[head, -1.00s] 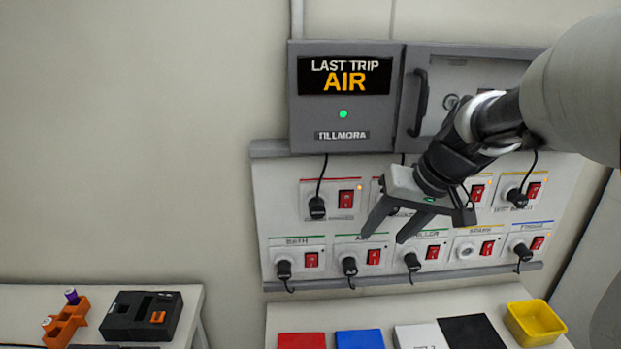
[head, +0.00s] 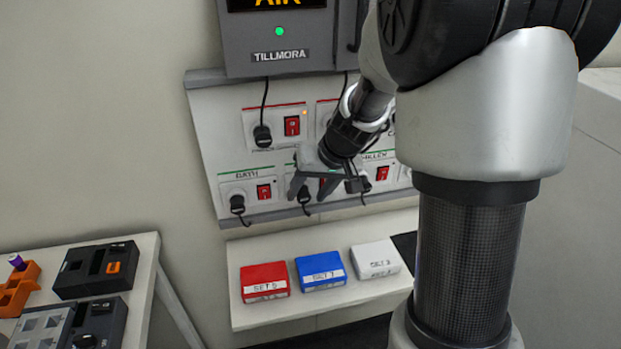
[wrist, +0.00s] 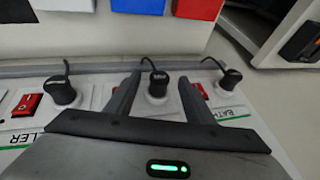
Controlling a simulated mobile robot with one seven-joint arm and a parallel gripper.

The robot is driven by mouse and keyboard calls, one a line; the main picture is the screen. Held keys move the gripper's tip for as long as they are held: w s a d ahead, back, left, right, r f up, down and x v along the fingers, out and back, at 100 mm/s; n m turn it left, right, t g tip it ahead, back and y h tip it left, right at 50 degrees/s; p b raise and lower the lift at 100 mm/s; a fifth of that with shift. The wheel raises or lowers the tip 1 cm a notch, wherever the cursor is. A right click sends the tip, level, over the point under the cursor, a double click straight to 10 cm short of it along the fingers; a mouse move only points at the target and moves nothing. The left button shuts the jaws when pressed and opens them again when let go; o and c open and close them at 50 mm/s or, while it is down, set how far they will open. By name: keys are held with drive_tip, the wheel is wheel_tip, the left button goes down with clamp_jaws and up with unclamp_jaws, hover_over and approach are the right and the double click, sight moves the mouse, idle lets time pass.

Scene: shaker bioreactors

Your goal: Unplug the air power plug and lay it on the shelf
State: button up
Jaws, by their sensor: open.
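The air plug (head: 304,194) is a black plug in the middle socket of the lower row, with a black cord hanging from it. In the wrist view the plug (wrist: 157,86) stands in its white socket between my two fingers. My gripper (head: 308,198) is open, with one finger on each side of the plug; a gap shows on both sides in the wrist view (wrist: 158,78). The air socket's label is hidden by my gripper. The white shelf (head: 330,301) lies below the panel.
The bath plug (head: 237,204) is left of the air plug; the chiller plug (wrist: 63,92) is on its other side. A red box (head: 264,280), blue box (head: 320,271) and white box (head: 376,258) stand on the shelf. The shelf's front strip is clear. A side table (head: 140,300) holds black devices.

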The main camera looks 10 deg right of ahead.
drive_tip(key=shift+w+a+f, duration=0.15)
drive_tip(key=shift+w+f, duration=0.1)
drive_tip(key=shift+f, duration=0.3)
drive_tip(key=c, duration=1.1)
drive_tip(key=shift+c, duration=0.3)
drive_tip(key=shift+s, duration=0.15)
drive_tip(key=shift+s+b, duration=0.45)
drive_tip(key=shift+s, duration=0.05)
drive_tip(key=shift+s, duration=0.25)
drive_tip(key=shift+s+b, duration=0.35)
